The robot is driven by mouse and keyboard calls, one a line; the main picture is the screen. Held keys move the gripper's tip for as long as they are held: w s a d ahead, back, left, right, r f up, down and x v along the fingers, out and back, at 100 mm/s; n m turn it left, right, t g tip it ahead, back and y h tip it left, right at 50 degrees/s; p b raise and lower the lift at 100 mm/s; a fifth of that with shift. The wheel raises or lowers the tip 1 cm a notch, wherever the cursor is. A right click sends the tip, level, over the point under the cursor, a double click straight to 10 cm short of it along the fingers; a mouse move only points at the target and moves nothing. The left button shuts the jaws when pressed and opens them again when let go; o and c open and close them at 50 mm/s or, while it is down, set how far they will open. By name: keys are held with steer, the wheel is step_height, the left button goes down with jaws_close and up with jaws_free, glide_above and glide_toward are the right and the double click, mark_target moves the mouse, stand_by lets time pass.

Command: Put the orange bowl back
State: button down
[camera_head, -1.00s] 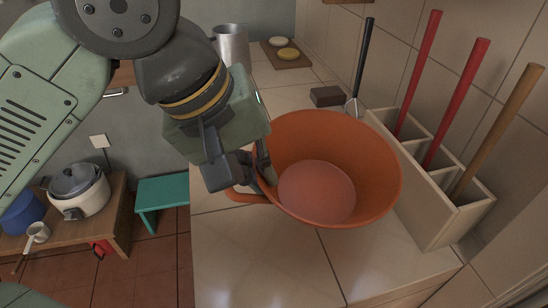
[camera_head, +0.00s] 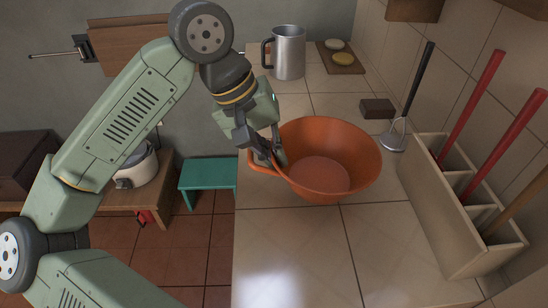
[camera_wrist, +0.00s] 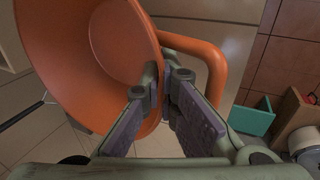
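The orange bowl (camera_head: 338,160) is over the tiled counter (camera_head: 300,245), its mouth facing up and somewhat toward the head camera. I cannot tell whether its base touches the counter. My gripper (camera_head: 270,157) is at the bowl's left side, by its loop handle (camera_head: 262,170). In the wrist view, the bowl (camera_wrist: 75,60) fills the upper left and the handle (camera_wrist: 216,68) curves to the right. My gripper's fingers (camera_wrist: 165,90) are closed on the bowl's rim, one inside the wall and one outside, within the handle loop. The underside of the bowl is hidden.
A utensil holder (camera_head: 440,210) with red-handled tools stands to the right, near the tiled wall. A metal whisk-like tool (camera_head: 395,138) and a dark block (camera_head: 377,108) are behind the bowl. A metal mug (camera_head: 289,55) and board (camera_head: 342,62) stand farther back. The front counter is clear.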

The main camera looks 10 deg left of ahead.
steer(key=shift+w+a+f+p, duration=0.15)
steer(key=shift+w+f+p, duration=0.15)
steer(key=shift+f+p, duration=0.25)
steer(key=shift+w+a+f+p, duration=0.15)
steer(key=shift+w+f+p, duration=0.15)
steer(key=shift+f, duration=0.95)
steer(key=c, duration=1.8)
jaws_free()
steer(key=shift+r, duration=0.1)
steer(key=b+v, duration=0.2)
steer(key=v, duration=0.9)
steer(key=shift+a+r, duration=0.2)
steer(key=shift+r, duration=0.15)
steer(key=shift+s, duration=0.15)
